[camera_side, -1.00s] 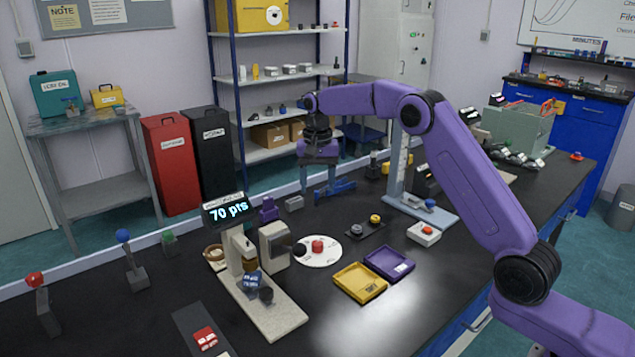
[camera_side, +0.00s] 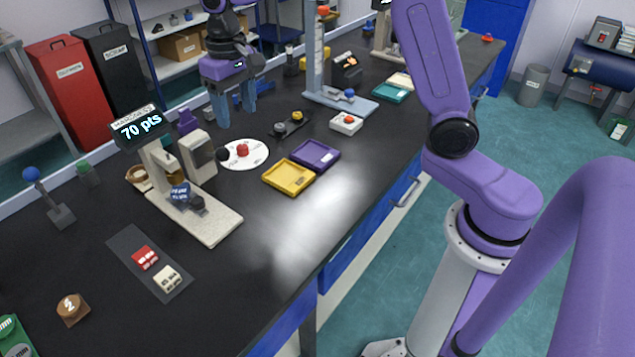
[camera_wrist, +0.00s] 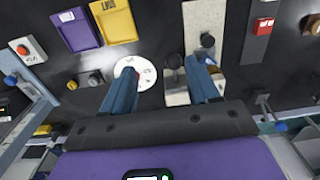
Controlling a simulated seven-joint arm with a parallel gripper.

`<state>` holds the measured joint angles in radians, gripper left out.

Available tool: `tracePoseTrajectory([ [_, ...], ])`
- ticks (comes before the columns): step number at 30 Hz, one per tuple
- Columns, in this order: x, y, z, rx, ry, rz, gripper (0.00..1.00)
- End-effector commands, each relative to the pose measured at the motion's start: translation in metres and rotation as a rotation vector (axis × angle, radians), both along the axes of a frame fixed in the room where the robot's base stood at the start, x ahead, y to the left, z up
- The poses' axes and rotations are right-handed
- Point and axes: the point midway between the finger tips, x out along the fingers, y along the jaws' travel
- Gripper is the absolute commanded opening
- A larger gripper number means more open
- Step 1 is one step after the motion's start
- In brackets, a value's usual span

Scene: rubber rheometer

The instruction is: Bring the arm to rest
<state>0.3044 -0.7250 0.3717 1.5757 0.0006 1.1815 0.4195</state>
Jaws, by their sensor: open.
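My gripper (camera_side: 235,114) hangs from my purple arm above the back of the black bench, fingers down. Its two blue-grey fingers are apart with nothing between them. In the wrist view my gripper (camera_wrist: 163,66) also shows open and empty, with the white round plate (camera_wrist: 146,75) beyond the left finger and the hardness tester's base (camera_wrist: 203,25) beyond the right one. In the side view the hardness tester (camera_side: 198,213) stands in front of my gripper, its display (camera_side: 137,128) reading 70 pts. The round plate (camera_side: 258,160) carries a red knob-like piece (camera_side: 242,150).
A yellow tray (camera_side: 288,178) and a purple tray (camera_side: 316,155) lie right of the plate. A grey-blue stand (camera_side: 314,60) rises behind them. A dark strip (camera_side: 125,250) holds red and cream blocks at front left. The bench's front right is clear.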

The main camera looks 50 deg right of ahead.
Motion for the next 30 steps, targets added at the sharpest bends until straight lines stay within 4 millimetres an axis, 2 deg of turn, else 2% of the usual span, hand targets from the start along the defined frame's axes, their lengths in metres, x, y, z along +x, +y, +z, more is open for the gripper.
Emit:
tracePoseTrajectory([
  [1, -0.018, 0.003, 0.002, 0.0, -0.001, 0.056, 0.6],
  [6, -0.075, 0.011, 0.003, 0.002, -0.005, 0.249, 0.6],
  [13, -0.155, 0.004, -0.001, 0.003, -0.011, 0.508, 0.6],
  [17, -0.201, -0.007, -0.007, 0.005, -0.013, 0.656, 0.6],
  [24, -0.276, -0.039, -0.023, 0.006, -0.018, 0.916, 0.6],
  [27, -0.299, -0.052, -0.029, 0.007, -0.019, 1.001, 0.6],
  [30, -0.313, -0.061, -0.034, 0.007, -0.02, 1.059, 0.6],
])
